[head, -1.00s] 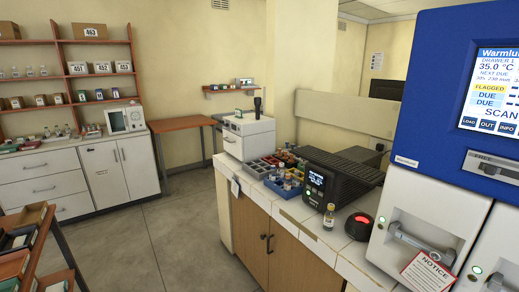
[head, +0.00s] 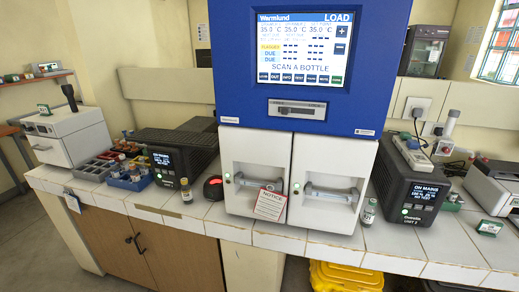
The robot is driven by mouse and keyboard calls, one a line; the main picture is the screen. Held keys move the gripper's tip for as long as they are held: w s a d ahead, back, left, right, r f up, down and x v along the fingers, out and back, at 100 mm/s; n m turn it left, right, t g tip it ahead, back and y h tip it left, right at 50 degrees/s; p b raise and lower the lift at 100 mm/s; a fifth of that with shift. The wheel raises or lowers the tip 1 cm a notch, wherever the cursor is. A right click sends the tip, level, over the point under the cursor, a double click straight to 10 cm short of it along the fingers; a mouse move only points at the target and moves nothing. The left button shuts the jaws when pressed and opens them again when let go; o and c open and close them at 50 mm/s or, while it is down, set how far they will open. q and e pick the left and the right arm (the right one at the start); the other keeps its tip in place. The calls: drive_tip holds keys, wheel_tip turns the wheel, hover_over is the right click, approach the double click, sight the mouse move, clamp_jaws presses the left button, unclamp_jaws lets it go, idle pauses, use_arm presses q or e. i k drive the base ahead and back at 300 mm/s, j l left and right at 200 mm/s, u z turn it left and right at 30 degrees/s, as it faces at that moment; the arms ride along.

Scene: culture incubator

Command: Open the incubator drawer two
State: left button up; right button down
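The blue and white incubator (head: 228,112) stands on the white tiled counter in the middle of the head view. Its screen (head: 305,48) reads "LOAD" and "SCAN A BOTTLE". Below the blue part are two white drawer fronts side by side, a left drawer (head: 254,150) and a right drawer (head: 335,155). Each has a horizontal bar handle and a small green light, and both look closed. A red-lettered notice (head: 270,204) hangs over the lower right of the left drawer. I cannot read any drawer number on the fronts. Neither of my grippers is in view.
A small bottle (head: 186,190) and a black scanner with a red light (head: 213,187) stand left of the incubator. Another bottle (head: 369,212) and a dark power unit (head: 412,195) stand close on its right. A yellow bin (head: 345,277) sits under the counter.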

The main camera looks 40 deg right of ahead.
sight(325, 156)
drive_tip(key=z, duration=1.9)
